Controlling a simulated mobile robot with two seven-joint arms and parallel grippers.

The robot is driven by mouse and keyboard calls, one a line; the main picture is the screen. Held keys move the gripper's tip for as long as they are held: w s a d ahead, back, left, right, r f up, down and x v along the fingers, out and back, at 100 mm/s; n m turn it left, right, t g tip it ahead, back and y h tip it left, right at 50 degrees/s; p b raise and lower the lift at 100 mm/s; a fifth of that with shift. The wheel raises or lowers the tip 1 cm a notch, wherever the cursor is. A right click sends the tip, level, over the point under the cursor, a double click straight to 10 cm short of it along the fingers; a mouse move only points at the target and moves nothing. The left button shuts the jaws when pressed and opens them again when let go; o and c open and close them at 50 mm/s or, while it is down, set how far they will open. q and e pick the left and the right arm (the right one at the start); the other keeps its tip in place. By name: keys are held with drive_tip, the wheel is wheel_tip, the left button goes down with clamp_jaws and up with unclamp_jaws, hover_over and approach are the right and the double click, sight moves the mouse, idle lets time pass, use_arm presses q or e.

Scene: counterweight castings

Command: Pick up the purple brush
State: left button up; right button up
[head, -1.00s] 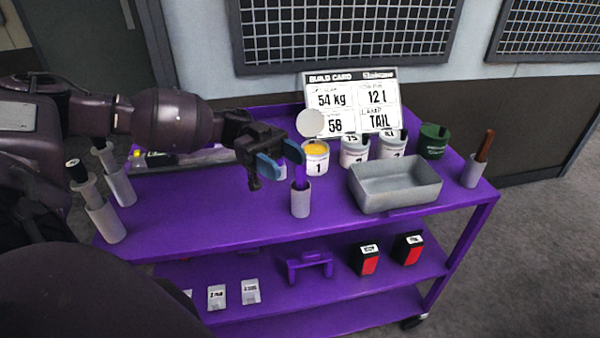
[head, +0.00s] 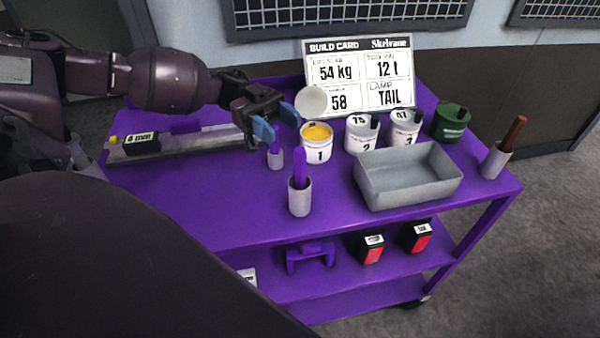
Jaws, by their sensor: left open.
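A purple brush (head: 299,166) stands upright in a grey cup (head: 299,202) near the middle of the purple cart top. A second, smaller grey cup (head: 275,161) stands behind it to the left, with a purple piece (head: 275,147) sticking up from it. My left gripper (head: 277,124) is open, its blue fingers apart and empty. In the picture it is just above that second cup, up and left of the front brush; the height gap is hard to judge. My right gripper is out of view.
Several tins stand at the back, including one with yellow contents (head: 317,143) and a green one (head: 450,122). A grey metal tray (head: 408,176) and a cup with a brown handle (head: 496,159) are at right. A build card (head: 362,77) stands behind.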

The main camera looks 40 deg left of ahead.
use_arm(q)
drive_tip(key=d+f, duration=0.2)
drive_tip(key=d, duration=0.1)
drive_tip(key=s+d+f, duration=0.1)
drive_tip(key=d+f, duration=0.2)
drive_tip(key=shift+s+d+p, duration=0.1)
drive_tip(key=shift+p, duration=0.2)
drive_tip(key=shift+s+d+f, duration=0.1)
drive_tip(key=shift+d, duration=0.45)
drive_tip(key=shift+c, duration=0.2)
drive_tip(key=c, duration=0.9)
clamp_jaws()
wheel_tip(320, 180, up, 20)
drive_tip(key=p, duration=0.2)
hover_over(305, 163)
drive_tip(key=shift+s+d, duration=0.15)
drive_tip(key=shift+d, duration=0.15)
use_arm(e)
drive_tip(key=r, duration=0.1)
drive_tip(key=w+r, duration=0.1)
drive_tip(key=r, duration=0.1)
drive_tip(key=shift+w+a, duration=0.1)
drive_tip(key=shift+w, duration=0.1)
